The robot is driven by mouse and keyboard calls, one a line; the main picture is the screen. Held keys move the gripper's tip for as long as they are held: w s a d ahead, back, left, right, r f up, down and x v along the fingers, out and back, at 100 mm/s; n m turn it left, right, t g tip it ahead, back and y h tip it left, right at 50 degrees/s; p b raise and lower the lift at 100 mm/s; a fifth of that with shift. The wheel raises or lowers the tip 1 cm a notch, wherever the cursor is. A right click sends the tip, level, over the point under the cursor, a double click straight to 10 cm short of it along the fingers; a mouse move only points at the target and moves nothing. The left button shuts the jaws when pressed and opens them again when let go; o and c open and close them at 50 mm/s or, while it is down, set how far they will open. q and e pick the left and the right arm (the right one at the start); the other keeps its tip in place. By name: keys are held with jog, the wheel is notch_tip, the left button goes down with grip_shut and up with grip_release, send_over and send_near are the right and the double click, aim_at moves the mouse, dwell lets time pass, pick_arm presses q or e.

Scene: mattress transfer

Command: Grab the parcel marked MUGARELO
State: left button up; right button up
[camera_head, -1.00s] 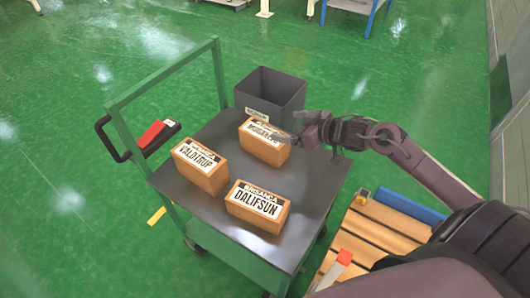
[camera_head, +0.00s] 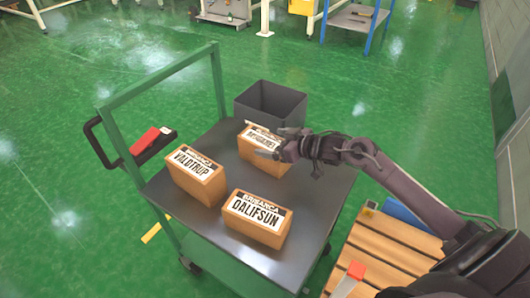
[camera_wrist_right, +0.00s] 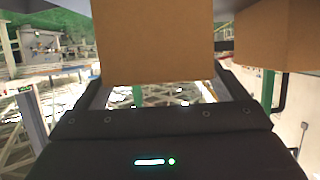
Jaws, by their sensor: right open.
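Three brown parcels with white and black labels lie on a dark cart top (camera_head: 205,215). The rear parcel (camera_head: 262,166) has a label partly hidden by my right gripper (camera_head: 272,145), and I cannot read its whole name. The other two parcels read VALDTRUP (camera_head: 196,180) and DALIFSUN (camera_head: 257,218). My right gripper is open, its fingers at the top of the rear parcel; I cannot tell whether they touch it. In the right wrist view a plain brown parcel face (camera_wrist_right: 155,40) fills the middle, just ahead of the gripper. My left gripper is not in view.
A dark open bin (camera_head: 270,100) stands at the cart's back edge, behind the rear parcel. The cart's green handle frame (camera_head: 160,75) rises at the left. A slatted wooden surface (camera_head: 385,250) lies right of the cart. Bare cart top shows around the parcels.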

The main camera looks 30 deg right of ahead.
jog(key=shift+w+a+f, duration=0.25)
jog(key=shift+w+a, duration=0.05)
jog(key=shift+w, duration=0.25)
jog(key=shift+c, duration=0.2)
jog(key=c, duration=1.7)
jog(key=shift+r, duration=0.1)
jog(key=shift+c, duration=0.3)
jog(key=shift+r, duration=0.15)
